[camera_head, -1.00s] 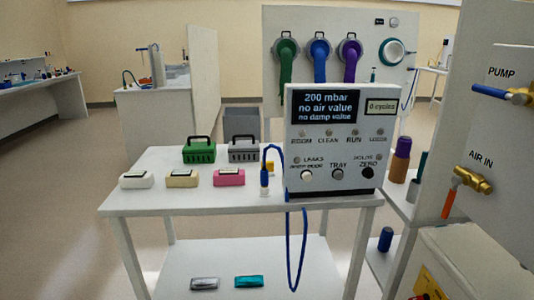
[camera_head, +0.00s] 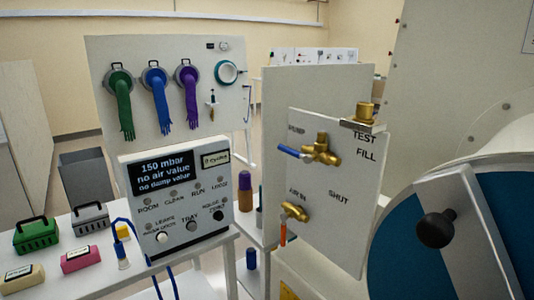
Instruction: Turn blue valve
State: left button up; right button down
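The blue valve (camera_head: 296,153) is a brass valve with a blue lever on a white panel (camera_head: 345,200). Its lever points left and lies roughly level, just below the PUMP label. Below it, by the AIR IN label, is a second brass valve with an orange lever (camera_head: 283,233) that hangs down. The words TEST, FILL and SHUT are also on the panel, and a brass fitting (camera_head: 366,112) sits at its top. Neither of my grippers is in view.
A control box (camera_head: 178,205) reading 150 mbar stands on a white table left of the panel. Green, grey and pink cases sit beside it. A large round blue door with a black knob (camera_head: 436,228) fills the right. A board with hanging gloves (camera_head: 123,105) stands behind.

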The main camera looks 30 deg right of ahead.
aim_at(308, 159)
jog(key=k+j, duration=0.1)
jog(key=k, duration=0.35)
jog(key=z, duration=1.85)
jog(key=u, duration=1)
jog(key=k, duration=0.05)
